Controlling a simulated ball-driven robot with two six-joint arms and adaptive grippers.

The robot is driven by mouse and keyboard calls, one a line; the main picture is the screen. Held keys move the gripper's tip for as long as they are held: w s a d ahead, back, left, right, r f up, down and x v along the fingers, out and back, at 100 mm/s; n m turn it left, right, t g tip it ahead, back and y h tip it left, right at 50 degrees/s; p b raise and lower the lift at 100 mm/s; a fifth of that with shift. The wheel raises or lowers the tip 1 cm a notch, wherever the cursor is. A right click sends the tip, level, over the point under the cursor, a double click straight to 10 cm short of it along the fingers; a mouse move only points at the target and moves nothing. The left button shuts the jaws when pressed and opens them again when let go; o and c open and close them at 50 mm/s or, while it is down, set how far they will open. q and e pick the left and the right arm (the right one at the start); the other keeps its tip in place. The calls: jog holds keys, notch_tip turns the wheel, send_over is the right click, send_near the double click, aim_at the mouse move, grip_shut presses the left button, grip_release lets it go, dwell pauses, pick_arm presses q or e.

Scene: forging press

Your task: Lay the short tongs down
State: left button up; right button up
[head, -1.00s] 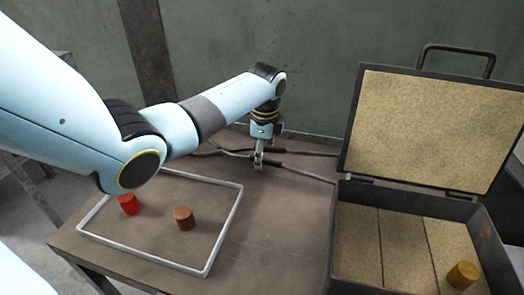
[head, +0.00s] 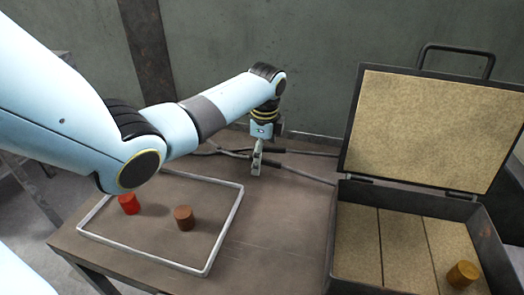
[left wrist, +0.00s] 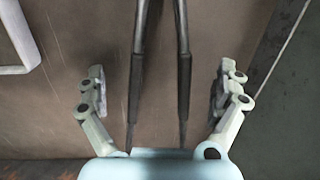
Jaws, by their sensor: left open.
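Tongs with grey metal arms and dark grips (head: 272,163) lie on the table at the back, in front of the wall. Other grey rod parts run to the left of my gripper; I cannot tell in the head view which rods belong to which tool. My left gripper (head: 257,160) points down over the tongs. In the left wrist view it (left wrist: 162,95) is open, one finger on each side of the tongs' two dark grips (left wrist: 184,90), with a gap to both. The tongs' jaw end is outside that view. My right gripper is not in view.
A white-rimmed tray area (head: 225,225) holds a red cylinder (head: 128,204) and a brown cylinder (head: 184,218). The wall (head: 320,70) stands close behind.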

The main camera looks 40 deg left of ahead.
pick_arm(q)
notch_tip(320, 180, up, 12)
jog(key=d, duration=0.1)
jog(key=shift+s+d, duration=0.2)
jog(key=shift+s, duration=0.15)
jog(key=shift+s+f, duration=0.1)
